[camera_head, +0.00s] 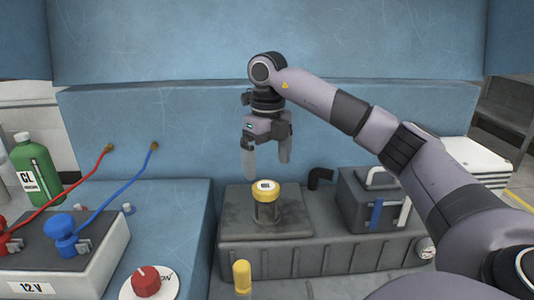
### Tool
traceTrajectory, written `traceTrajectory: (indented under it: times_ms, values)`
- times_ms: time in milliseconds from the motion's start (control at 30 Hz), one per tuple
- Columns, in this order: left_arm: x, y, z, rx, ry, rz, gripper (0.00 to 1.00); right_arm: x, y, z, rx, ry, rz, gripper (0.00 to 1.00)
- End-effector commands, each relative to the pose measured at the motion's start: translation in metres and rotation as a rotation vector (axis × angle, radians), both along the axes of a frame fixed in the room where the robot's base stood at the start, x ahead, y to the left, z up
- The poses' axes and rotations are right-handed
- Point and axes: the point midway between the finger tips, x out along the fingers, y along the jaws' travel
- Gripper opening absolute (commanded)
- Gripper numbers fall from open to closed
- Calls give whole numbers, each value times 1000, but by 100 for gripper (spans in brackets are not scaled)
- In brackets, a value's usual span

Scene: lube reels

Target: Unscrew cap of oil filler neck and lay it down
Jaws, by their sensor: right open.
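The oil filler neck (267,212) stands upright on a dark grey ribbed housing in the middle of the head view. My left gripper is not in view.
The grey housing (262,251) has free top surface beside the neck. A dark box with handles (362,198) stands right. At left are a 12 V battery (95,255) with red and blue clamps, a green bottle (34,170) and a red knob (146,281). A yellow-topped piece (242,275) stands in front.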

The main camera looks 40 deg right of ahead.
Motion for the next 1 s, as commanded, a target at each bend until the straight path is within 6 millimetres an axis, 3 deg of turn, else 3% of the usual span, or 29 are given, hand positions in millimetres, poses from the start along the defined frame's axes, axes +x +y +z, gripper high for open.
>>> traceTrajectory:
  times_ms: [400,800,833,867,1000]
  values:
    - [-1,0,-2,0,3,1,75,-1,0,-57,0,3,0,96]
    - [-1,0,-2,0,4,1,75,-1,0,-66,1,0,0,96]
    - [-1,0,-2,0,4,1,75,-1,0,-66,1,0,1,93]
    - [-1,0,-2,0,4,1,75,-1,0,-66,1,0,1,83]
    - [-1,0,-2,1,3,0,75,-1,0,-66,1,0,1,38]
